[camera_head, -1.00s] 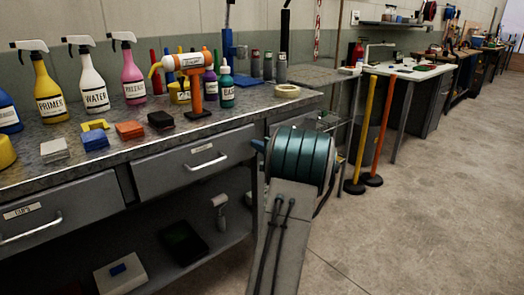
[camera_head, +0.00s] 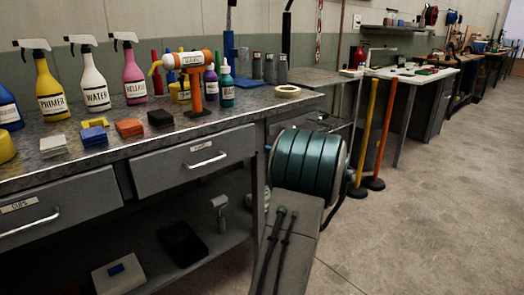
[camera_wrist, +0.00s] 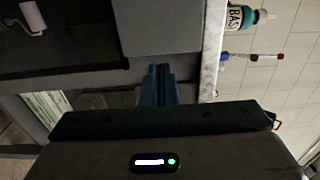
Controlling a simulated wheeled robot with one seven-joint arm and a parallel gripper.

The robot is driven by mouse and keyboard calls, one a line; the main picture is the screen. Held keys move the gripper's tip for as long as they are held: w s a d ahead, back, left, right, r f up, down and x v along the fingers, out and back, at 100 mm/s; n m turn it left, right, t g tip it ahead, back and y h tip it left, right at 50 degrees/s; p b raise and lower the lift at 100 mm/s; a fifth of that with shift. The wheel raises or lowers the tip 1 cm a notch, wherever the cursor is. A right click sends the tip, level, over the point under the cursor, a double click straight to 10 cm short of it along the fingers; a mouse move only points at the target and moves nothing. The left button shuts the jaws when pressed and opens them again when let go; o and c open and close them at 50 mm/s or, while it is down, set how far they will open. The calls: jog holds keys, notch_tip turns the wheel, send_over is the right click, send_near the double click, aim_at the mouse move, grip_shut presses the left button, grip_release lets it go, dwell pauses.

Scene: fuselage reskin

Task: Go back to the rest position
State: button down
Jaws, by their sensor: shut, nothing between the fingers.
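My gripper (camera_wrist: 160,85) shows in the wrist view as two blue fingers close together, with nothing between them. It is beside the front of the grey workbench, whose edge (camera_wrist: 211,50) runs up the right of that sideways picture. In the head view my arm is in front of the bench's right end, and the gripper is hidden behind it. The workbench top (camera_head: 255,105) carries several bottles and blocks.
Drawers (camera_head: 195,160) and a lower shelf are below. Yellow and orange poles (camera_head: 368,130) stand right of my arm. The floor (camera_head: 440,200) at right is clear.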

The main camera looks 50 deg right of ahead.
jog(key=v, duration=0.7)
jog(key=shift+s+p, duration=0.2)
jog(key=shift+p, duration=0.25)
jog(key=shift+w+a, duration=0.1)
jog(key=shift+a, duration=0.1)
jog(key=w+a+r+n+g+y+p, duration=0.2)
jog(key=w+a+r+n+y+p, duration=0.15)
jog(key=a, duration=0.65)
jog(key=w+a+r+n+g+y+p, duration=0.25)
jog(key=w+a+p, duration=0.2)
jog(key=a, duration=0.55)
jog(key=w+a+r+n+g+y+p, duration=0.2)
jog(key=w+a+r+g+y+p, duration=0.15)
jog(key=a, duration=0.65)
jog(key=s+a+r+n+g+h+p, duration=0.2)
jog(key=s+a+r+n+p, duration=0.4)
jog(key=a+p, duration=0.3)
jog(key=s+a+r+n+g+h+p, duration=0.3)
jog(key=s+a+r+n+p, duration=0.3)
jog(key=a, duration=0.6)
jog(key=s+g+p, duration=0.1)
jog(key=p, duration=0.1)
jog(key=shift+s+a+r+n+g+p, duration=0.3)
jog(key=shift+s+a+p, duration=0.05)
jog(key=shift+a, duration=0.05)
